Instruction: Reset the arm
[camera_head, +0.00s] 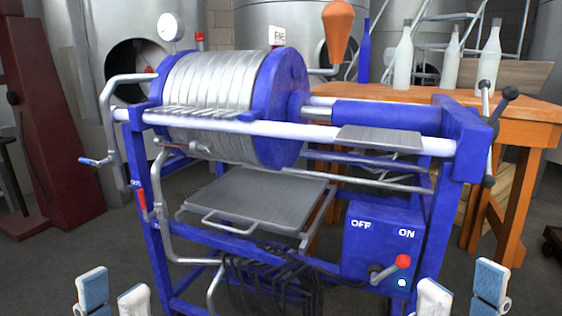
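My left gripper (114,282) is at the bottom left edge of the head view. Its two white and blue-grey fingers stand apart with floor showing between them, so it is open and empty. My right gripper (460,276) is at the bottom right edge, also with its fingers apart and nothing between them. Both grippers point up into the picture, in front of a blue machine. The rest of both arms is out of view.
A blue filter press (372,114) with a row of pale plates (210,85) fills the middle. Its switch box (362,225) has a red-knobbed lever (402,262) below "ON". An orange wooden table (530,112) with white bottles (403,62) stands behind right. Steel tanks line the back.

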